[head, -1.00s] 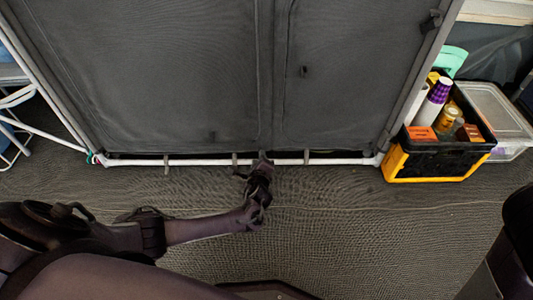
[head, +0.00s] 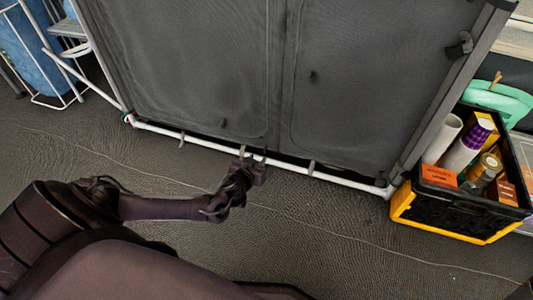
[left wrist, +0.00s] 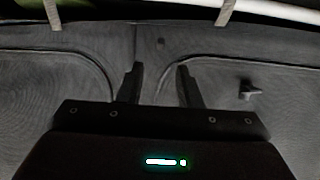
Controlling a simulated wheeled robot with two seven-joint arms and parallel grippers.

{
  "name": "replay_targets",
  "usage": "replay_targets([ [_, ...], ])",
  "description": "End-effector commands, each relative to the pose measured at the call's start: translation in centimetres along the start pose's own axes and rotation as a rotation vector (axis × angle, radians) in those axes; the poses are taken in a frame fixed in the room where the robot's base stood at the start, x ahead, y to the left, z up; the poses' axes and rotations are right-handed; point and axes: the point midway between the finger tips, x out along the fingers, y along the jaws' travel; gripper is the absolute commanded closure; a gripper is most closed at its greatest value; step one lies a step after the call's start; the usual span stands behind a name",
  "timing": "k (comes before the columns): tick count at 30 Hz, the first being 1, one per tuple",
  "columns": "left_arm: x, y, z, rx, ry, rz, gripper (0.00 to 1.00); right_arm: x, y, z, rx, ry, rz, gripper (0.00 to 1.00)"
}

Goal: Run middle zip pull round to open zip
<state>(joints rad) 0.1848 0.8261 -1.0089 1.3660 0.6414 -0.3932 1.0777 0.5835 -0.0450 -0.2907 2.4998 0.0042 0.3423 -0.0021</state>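A grey fabric cupboard front (head: 190,60) fills the upper middle of the head view, with two panels outlined by curved seams. A small dark pull (head: 311,76) hangs on the right panel and another (head: 222,123) low on the left panel. In the left wrist view a dark toggle (left wrist: 251,92) sticks out right of the fingers, and a small dark tab (left wrist: 160,43) lies beyond the fingertips. My left gripper (head: 253,155) is at the cupboard's bottom edge near the centre. Its fingers (left wrist: 158,70) are apart with nothing seen between them. My right gripper is out of view.
A white pole (head: 335,180) runs along the cupboard's foot, held by grey straps. A black and yellow crate (head: 455,224) with bottles and boxes stands at the right. A white rack (head: 70,80) with blue cloth is at the left. The floor in front is clear.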

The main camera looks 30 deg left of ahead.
Motion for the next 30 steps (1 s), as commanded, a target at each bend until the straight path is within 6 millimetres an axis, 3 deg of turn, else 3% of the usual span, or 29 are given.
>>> replay_targets([
  [15, 7.1, 0.0, 0.2, -0.004, 0.003, -0.002, 0.68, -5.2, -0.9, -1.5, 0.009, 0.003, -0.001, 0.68],
  [26, 7.6, 0.0, -0.1, -0.004, 0.001, -0.001, 0.68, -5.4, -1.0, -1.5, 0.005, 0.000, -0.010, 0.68],
  [30, 7.6, 0.0, -0.1, -0.004, 0.001, -0.001, 0.84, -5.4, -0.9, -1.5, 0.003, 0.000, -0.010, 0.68],
])
